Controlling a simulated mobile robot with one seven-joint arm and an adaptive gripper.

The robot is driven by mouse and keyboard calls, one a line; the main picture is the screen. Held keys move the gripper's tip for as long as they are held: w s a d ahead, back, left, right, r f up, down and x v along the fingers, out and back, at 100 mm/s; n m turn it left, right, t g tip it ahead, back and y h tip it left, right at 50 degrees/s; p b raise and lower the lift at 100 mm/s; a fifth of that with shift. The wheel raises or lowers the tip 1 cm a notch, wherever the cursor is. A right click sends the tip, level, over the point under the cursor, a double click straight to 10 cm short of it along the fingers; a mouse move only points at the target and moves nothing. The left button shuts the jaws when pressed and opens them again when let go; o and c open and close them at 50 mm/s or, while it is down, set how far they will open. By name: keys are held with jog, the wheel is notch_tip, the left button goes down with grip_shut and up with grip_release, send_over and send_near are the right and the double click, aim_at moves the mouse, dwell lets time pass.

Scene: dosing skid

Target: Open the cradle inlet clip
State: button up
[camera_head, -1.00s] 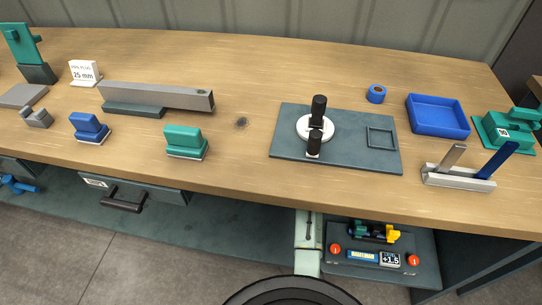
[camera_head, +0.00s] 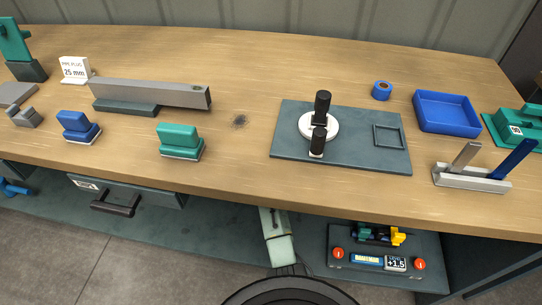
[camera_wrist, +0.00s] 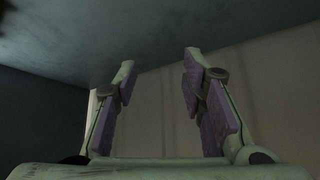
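A dark unit (camera_head: 388,281) sits low under the bench at the right, with a small green and yellow assembly (camera_head: 380,235) at its back, partly under the bench edge. I cannot tell which part is the cradle or its inlet clip; the details are too small. My gripper (camera_wrist: 158,68) shows in the wrist view with its two purple-padded fingers apart and nothing between them. It faces a dark surface above and a pale wall. In the head view only my pale green arm shows below the bench, left of the unit; the fingers cannot be made out.
The unit carries red knobs and a "+1.5" label (camera_head: 396,263). The bench top (camera_head: 250,60) overhangs it. A drawer with a dark handle (camera_head: 115,207) is at the left. On the bench stand a blue tray (camera_head: 447,92), a slate plate (camera_head: 285,150) and several tools.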

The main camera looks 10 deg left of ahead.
jog(key=w+a+n+t, duration=0.1)
jog(key=w+a+n, duration=0.1)
jog(key=a, duration=0.4)
jog(key=shift+a+y+b, duration=0.2)
jog(key=shift+y+b, duration=0.2)
jog(key=shift+s, duration=0.1)
